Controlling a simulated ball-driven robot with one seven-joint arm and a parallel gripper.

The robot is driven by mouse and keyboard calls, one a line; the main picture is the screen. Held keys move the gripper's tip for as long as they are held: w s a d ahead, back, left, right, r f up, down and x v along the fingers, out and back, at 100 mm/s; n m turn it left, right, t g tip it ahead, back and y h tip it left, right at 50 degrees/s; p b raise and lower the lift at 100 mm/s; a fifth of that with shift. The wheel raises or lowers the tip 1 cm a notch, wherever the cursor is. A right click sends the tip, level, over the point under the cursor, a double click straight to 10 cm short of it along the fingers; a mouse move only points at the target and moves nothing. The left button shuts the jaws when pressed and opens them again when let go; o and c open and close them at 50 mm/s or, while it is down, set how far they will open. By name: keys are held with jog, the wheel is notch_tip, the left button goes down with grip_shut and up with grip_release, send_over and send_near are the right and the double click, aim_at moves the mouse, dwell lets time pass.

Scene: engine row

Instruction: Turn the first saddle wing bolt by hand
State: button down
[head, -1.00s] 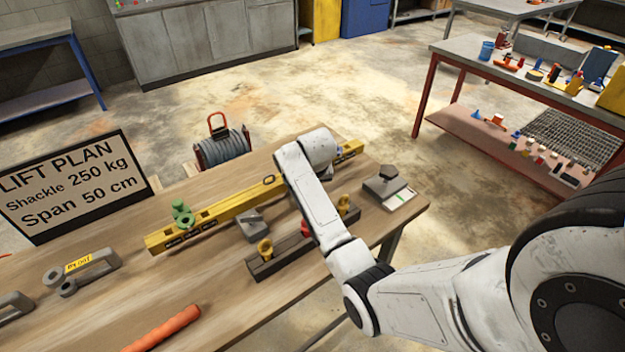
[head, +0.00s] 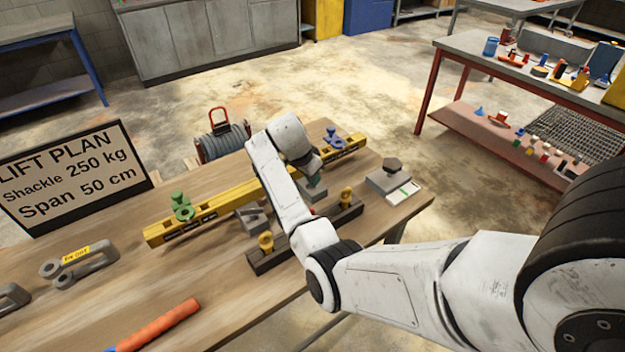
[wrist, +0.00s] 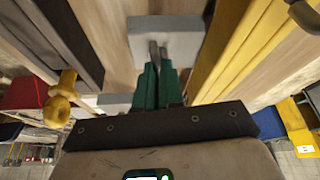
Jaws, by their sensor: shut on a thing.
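My gripper (head: 315,182) points down over a grey block (head: 309,195) on the bench, between the yellow beam (head: 220,204) and a dark rail. In the wrist view its green fingers (wrist: 158,68) are close together, their tips overlapping the grey block (wrist: 180,30). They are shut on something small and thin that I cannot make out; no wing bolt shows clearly. A green saddle (head: 181,208) sits on the beam's left part, and a blue saddle (head: 333,139) near its right end. A second grey block (head: 252,217) stands left of my arm.
The dark rail (head: 290,250) carries yellow eye bolts (head: 265,241), one close beside my gripper in the wrist view (wrist: 61,100). A grey weight (head: 390,174) stands at the bench's right end. Shackles (head: 80,264) and an orange bar (head: 160,325) lie at left and front.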

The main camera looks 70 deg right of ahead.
jog(key=shift+w+d+r+m+g+b, duration=0.15)
jog(key=shift+m+b, duration=0.15)
jog(key=shift+m, duration=0.2)
jog(key=shift+w+a+r+m+g+b, duration=0.15)
jog(key=shift+m+b, duration=0.1)
jog(key=shift+m, duration=0.25)
jog(key=shift+s+d, duration=0.1)
jog(key=shift+d, duration=0.05)
jog(key=c, duration=1.3)
grip_release()
jog(key=shift+s+f, duration=0.1)
jog(key=shift+f, duration=0.05)
jog(key=shift+o, duration=0.2)
jog(key=b+v, duration=0.1)
jog(key=v, duration=1)
jog(key=shift+b, duration=0.4)
jog(key=shift+f, duration=0.15)
